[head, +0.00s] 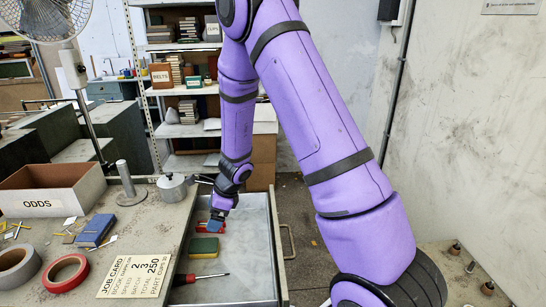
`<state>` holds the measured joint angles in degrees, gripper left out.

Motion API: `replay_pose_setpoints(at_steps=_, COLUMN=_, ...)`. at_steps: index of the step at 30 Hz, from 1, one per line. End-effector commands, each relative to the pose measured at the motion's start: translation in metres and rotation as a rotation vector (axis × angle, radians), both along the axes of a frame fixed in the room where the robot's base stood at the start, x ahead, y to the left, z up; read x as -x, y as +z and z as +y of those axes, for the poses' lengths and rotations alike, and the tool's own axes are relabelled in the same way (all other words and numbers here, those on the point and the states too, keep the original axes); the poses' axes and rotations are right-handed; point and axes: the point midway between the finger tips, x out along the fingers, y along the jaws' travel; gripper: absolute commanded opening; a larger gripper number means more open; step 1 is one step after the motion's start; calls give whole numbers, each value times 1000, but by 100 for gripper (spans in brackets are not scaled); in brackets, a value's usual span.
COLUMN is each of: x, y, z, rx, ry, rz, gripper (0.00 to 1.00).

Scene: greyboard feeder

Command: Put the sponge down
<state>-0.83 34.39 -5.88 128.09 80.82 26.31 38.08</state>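A sponge (203,247), green on top with a yellow edge, lies flat in the open drawer (245,260), toward its left side. My gripper (215,226) points down into the drawer, just behind the sponge and apart from it in the picture. A small red thing (203,228) shows right at the fingertips. I cannot tell whether it is touched or held. The fingers are too small and too dark to show whether they are open or shut.
A screwdriver (200,278) lies in front of the sponge. The drawer's right side is bare. On the bench left of it are a job card (135,277), a blue block (95,230), tape rolls (65,273), a lidded pot (172,187) and an ODDS box (50,190).

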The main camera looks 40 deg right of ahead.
Motion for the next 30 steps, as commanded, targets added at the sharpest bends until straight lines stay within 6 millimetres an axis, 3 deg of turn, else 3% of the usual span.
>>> replay_pose_setpoints(at_steps=8, x=19, y=101, z=16, rx=35, ry=346, rz=-194, gripper=93)
replay_pose_setpoints(at_steps=15, x=55, y=177, z=25, rx=112, ry=659, rz=-348, gripper=93)
replay_pose_setpoints(at_steps=21, x=95, y=229, z=26, rx=208, ry=913, rz=-456, gripper=93)
replay_pose_setpoints(at_steps=30, x=164, y=288, z=18, rx=405, ry=1278, rz=-570, gripper=93)
